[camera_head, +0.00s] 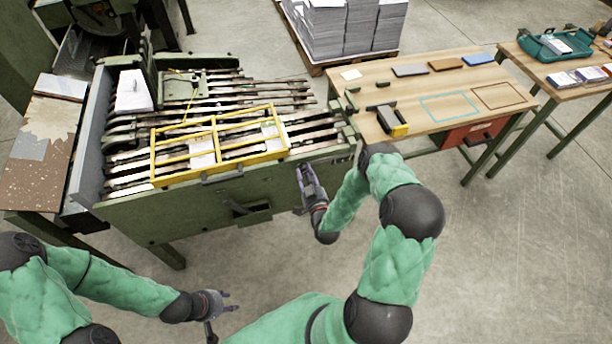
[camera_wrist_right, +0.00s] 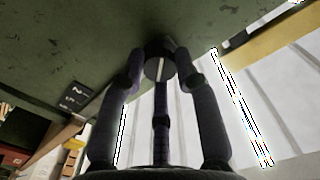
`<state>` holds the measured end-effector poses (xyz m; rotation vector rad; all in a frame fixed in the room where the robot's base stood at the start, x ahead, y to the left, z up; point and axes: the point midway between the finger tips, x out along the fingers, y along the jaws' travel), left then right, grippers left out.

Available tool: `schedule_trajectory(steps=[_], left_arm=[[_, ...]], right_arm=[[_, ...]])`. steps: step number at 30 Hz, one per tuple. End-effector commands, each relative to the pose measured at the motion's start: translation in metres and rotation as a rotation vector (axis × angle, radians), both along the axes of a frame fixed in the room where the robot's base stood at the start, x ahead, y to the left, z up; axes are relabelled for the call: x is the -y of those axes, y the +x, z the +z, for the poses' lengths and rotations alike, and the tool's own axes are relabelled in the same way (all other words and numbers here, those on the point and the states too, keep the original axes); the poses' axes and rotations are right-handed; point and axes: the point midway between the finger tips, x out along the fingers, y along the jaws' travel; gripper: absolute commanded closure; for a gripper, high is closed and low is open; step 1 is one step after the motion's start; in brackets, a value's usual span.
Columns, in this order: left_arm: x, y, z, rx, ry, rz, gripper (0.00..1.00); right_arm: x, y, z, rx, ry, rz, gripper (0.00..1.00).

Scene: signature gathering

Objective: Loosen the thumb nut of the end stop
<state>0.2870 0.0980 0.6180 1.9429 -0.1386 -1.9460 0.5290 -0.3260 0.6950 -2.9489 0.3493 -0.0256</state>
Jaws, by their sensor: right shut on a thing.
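My right gripper (camera_head: 309,183) is at the front face of the green gathering machine (camera_head: 180,215), close to its right end. In the right wrist view its fingers (camera_wrist_right: 160,62) close around a small dark round knob, which looks like the thumb nut (camera_wrist_right: 158,68), by the green panel (camera_wrist_right: 100,28). The fingers hide part of the nut and its stem. The rest of the end stop cannot be told apart in either view. My left gripper (camera_head: 220,311) is low at the front, apart from the machine, with its fingers spread and empty.
A yellow guard frame (camera_head: 216,141) lies over the machine's rails. A wooden table (camera_head: 440,85) right of the machine bears a dark tool with a yellow end (camera_head: 390,120) and several pads. Paper stacks (camera_head: 345,25) stand behind. The floor (camera_head: 500,250) at the right is clear.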

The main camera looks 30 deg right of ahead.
Motion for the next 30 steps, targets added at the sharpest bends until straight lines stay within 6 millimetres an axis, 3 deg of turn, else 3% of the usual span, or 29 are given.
schedule_trajectory(steps=[18,30], left_arm=[[0.000,0.000,-0.018,0.000,0.000,0.000,0.60],[0.000,0.000,-0.025,0.000,0.000,0.000,0.60]], right_arm=[[0.002,0.003,0.004,-0.121,-0.564,-0.006,1.00],[0.001,0.004,0.005,-0.178,-0.803,-0.004,1.00]])
